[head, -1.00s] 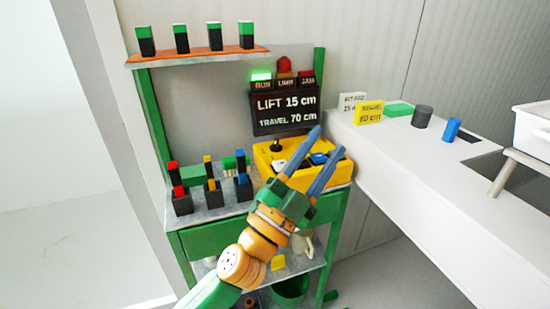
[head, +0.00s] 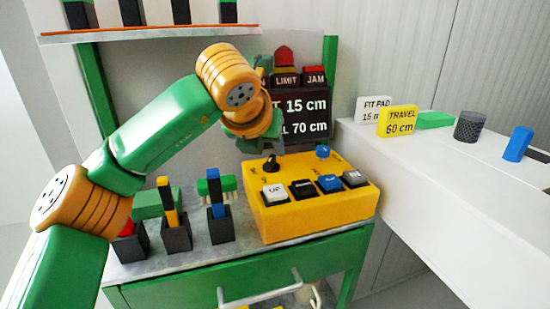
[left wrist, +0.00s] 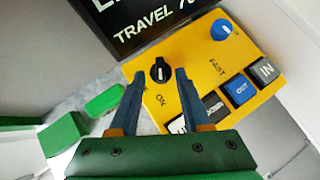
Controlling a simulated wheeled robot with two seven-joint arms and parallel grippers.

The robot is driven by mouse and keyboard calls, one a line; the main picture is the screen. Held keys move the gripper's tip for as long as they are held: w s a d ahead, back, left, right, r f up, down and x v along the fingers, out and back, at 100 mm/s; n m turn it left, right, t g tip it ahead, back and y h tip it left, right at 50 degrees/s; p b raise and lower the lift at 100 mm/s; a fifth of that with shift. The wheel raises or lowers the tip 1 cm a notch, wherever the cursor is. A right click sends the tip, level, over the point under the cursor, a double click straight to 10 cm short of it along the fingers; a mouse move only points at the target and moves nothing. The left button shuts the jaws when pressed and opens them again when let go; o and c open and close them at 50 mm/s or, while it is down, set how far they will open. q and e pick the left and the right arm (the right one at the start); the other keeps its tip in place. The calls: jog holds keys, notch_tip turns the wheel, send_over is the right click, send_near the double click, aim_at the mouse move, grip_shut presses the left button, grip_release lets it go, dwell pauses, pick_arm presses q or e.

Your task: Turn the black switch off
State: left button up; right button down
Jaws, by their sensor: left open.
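The black switch (head: 271,162) is a round knob with a raised grip on the yellow control box (head: 325,214). It also shows in the left wrist view (left wrist: 160,70), with a white mark on its grip and the word ON printed near it. My left gripper (head: 264,146) is above and behind the knob in the head view, its fingers mostly hidden by the wrist. In the left wrist view its two blue fingers (left wrist: 157,80) are spread open, with the knob between their tips; contact cannot be told. My right gripper is not in view.
The box also carries a blue knob (head: 322,151) and several push buttons, including a white UP button (head: 274,193). Block holders stand left of it. A black sign (head: 305,115) is behind it. A white counter (head: 430,175) lies to the right.

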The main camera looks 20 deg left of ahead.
aim_at(271, 158)
pick_arm(q)
jog(key=shift+w+a+f+p, duration=0.1)
jog(key=shift+w+f+p, duration=0.3)
jog(key=shift+f, duration=0.4)
jog(key=x, duration=0.2)
jog(key=shift+w+f, duration=0.15)
jog(key=shift+w, duration=0.2)
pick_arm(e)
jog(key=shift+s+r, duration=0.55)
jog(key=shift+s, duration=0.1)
pick_arm(q)
jog(key=shift+s, duration=0.2)
jog(key=shift+c, duration=1.3)
grip_shut()
